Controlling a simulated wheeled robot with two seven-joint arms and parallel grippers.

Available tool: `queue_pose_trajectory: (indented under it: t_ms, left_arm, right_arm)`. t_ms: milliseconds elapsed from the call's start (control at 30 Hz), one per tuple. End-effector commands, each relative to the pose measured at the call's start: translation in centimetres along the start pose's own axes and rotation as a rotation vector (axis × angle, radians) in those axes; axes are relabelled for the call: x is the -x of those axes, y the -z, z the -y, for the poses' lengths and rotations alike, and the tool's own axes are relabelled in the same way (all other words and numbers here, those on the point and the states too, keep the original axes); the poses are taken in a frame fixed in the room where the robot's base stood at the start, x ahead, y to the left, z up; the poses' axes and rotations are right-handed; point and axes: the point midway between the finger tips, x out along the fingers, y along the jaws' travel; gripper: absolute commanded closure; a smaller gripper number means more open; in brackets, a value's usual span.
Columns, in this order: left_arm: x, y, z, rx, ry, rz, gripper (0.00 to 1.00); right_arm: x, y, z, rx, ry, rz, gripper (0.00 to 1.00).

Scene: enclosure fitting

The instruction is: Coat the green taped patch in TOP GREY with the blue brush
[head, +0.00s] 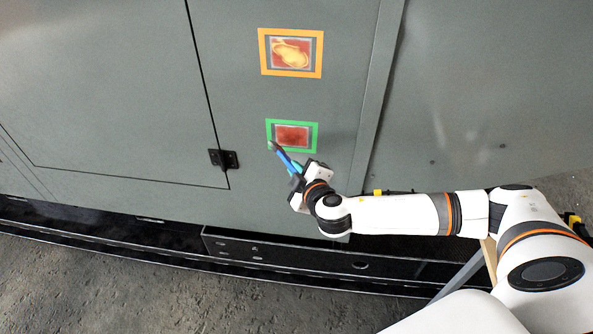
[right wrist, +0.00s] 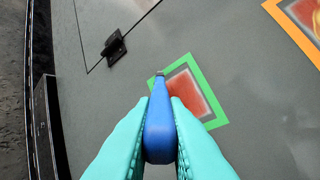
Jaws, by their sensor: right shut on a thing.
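The green taped patch (head: 292,136) is on the grey enclosure wall, a green frame around a dull red area with a greyish edge. It also shows in the right wrist view (right wrist: 190,90). My right gripper (head: 298,170) is shut on the blue brush (head: 282,156), just below the patch's lower left corner. In the right wrist view the brush (right wrist: 159,125) sits between the teal fingers, its tip over the left part of the green frame. I cannot tell whether the tip touches the wall. My left gripper is not in view.
An orange taped patch (head: 290,53) with yellow and red inside is above the green one. A dark hinge (head: 223,159) sticks out at the left beside a panel seam. A vertical ridge (head: 377,100) runs to the right. A dark rail (head: 300,256) lies below.

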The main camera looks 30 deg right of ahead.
Motion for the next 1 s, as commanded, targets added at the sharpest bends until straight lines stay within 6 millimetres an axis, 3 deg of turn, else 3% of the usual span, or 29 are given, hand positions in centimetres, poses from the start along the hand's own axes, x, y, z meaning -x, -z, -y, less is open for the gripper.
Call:
queue_pose_trajectory:
  t_ms: [633, 1000]
  left_arm:
    - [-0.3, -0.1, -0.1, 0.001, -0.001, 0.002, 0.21]
    - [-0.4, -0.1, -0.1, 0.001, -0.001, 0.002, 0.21]
  right_arm:
    - [-1.1, 0.3, 0.7, 0.000, 0.002, 0.001, 1.00]
    - [-0.3, 1.3, 1.0, 0.000, 0.001, -0.001, 1.00]
